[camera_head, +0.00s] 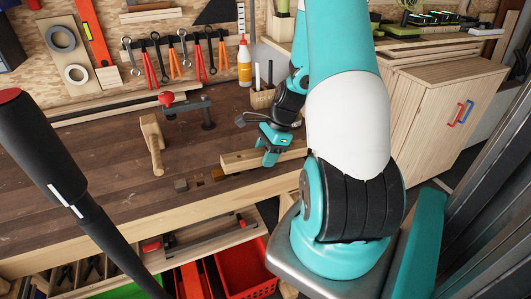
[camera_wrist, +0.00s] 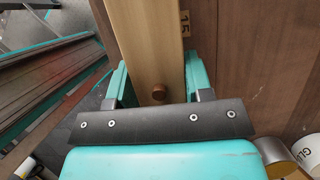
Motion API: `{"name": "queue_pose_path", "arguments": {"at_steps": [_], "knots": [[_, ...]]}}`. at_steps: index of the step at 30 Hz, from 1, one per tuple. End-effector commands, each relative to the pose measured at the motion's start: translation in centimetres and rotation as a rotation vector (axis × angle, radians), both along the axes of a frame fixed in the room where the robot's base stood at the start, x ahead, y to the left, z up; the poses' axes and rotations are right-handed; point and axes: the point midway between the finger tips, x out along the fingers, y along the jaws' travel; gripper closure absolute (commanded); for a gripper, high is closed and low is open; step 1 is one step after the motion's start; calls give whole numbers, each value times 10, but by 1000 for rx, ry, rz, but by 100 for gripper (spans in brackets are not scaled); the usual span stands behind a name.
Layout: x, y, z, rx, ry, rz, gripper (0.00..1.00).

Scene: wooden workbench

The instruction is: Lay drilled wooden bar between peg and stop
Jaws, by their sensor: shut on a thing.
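My gripper (camera_head: 272,157) is shut on a pale wooden bar (camera_head: 242,159) at the bench's front edge, with the bar's left end reaching left past the fingers. In the wrist view the bar (camera_wrist: 147,42) runs up between the two teal fingers of my gripper (camera_wrist: 157,76). A dark round spot (camera_wrist: 159,93) shows on the bar near the palm; I cannot tell whether it is a hole or a peg end. A small grey-brown block (camera_head: 181,185) sits left of the bar. A small brown piece (camera_head: 200,183) lies between them; I cannot tell which is peg or stop.
A glue bottle (camera_head: 244,62) and a pencil block (camera_head: 262,97) are behind. A red crate (camera_head: 245,268) is below the bench edge. The left bench is mostly clear.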

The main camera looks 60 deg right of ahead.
Motion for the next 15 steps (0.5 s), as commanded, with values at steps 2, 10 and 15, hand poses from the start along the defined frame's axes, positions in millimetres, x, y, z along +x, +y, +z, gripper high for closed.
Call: {"name": "queue_pose_path", "arguments": {"at_steps": [2,10,15], "knots": [[0,0,0,0,0,0,87],[0,0,-4,0,0,-1,28],[0,0,-4,1,0,0,28]]}}
